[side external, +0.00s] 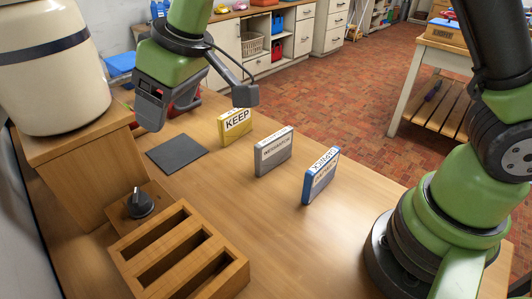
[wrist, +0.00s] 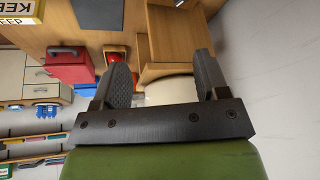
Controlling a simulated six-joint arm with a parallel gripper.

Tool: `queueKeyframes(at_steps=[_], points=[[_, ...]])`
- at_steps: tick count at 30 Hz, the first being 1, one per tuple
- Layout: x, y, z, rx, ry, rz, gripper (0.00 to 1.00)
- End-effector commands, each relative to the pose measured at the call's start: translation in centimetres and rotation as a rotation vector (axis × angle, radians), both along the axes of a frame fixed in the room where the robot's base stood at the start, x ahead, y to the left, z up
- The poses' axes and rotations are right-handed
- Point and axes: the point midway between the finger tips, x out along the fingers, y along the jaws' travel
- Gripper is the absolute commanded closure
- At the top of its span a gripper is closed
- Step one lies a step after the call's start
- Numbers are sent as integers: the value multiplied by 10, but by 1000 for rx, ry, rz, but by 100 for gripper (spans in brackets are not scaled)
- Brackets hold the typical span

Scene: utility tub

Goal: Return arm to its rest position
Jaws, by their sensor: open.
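My gripper (side external: 150,108) hangs above the far left part of the wooden table, near the cream crock and above the far side of the dark mat. It is empty. In the wrist view its two dark fingers (wrist: 161,76) stand wide apart with nothing held between them.
A yellow KEEP box (side external: 235,126), a grey box (side external: 274,151) and a blue box (side external: 321,177) stand upright on the table. A dark mat (side external: 177,153), black knob (side external: 140,203), slotted wooden rack (side external: 238,275) and cream crock (side external: 50,85) are left of them.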

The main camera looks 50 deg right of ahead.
Motion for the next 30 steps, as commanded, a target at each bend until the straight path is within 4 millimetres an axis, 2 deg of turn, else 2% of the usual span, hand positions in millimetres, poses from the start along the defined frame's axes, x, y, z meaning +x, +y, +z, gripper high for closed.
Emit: queueKeyframes(at_steps=[1,6,9,12,18,21,24,30], points=[[-9,-19,23,23,-12,-58,32],[-52,-74,72,99,-23,-243,32],[-85,-101,91,144,-32,-349,32],[-120,-124,102,190,-44,-452,32],[-185,-152,101,275,-67,-630,32],[-205,-157,95,303,-75,-688,32],[-217,-160,90,320,-79,-722,32],[-221,-161,87,327,-80,-738,32]])
